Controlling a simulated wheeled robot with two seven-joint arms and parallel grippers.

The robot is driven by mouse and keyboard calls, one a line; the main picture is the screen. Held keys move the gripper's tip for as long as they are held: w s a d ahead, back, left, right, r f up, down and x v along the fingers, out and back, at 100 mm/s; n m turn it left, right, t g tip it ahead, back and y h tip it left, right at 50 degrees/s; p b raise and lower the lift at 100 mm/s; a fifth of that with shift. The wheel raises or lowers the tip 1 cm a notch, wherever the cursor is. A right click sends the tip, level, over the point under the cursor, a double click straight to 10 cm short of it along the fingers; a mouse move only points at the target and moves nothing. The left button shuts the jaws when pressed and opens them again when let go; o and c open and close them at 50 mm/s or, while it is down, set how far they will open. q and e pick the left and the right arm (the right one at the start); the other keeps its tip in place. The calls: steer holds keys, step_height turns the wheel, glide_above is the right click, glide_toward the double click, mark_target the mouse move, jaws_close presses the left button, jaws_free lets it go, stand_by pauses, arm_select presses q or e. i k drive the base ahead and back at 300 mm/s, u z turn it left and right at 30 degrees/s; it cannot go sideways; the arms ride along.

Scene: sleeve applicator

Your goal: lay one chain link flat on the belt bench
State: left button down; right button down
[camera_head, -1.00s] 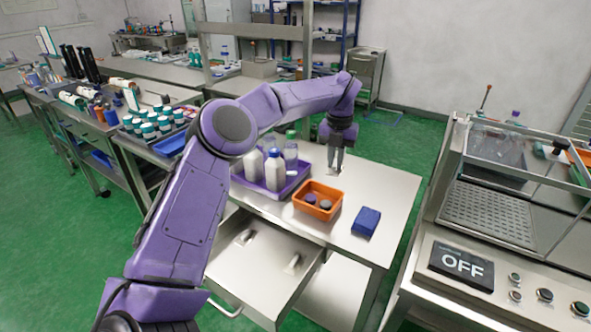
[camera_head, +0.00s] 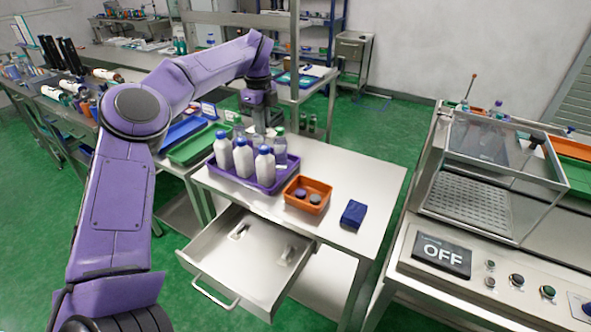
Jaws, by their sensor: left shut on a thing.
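My left gripper (camera_head: 262,122) hangs over the far left edge of the steel bench (camera_head: 355,170), behind the bottles. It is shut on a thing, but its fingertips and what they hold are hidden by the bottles. Two small metal pieces, one at the left (camera_head: 238,231) and one at the right (camera_head: 287,255), lie apart in the open drawer (camera_head: 250,270). I cannot tell whether they are chain links. No chain link can be made out on the bench top. My right gripper is not in view.
A purple tray (camera_head: 236,177) of several bottles, an orange bin (camera_head: 306,208) with round items and a blue block (camera_head: 353,214) stand on the bench. The bench's right part is bare. A machine with an OFF display (camera_head: 441,253) stands at right.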

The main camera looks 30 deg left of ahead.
mark_target(316, 156)
steer(key=i, duration=0.95)
steer(key=z, duration=0.05)
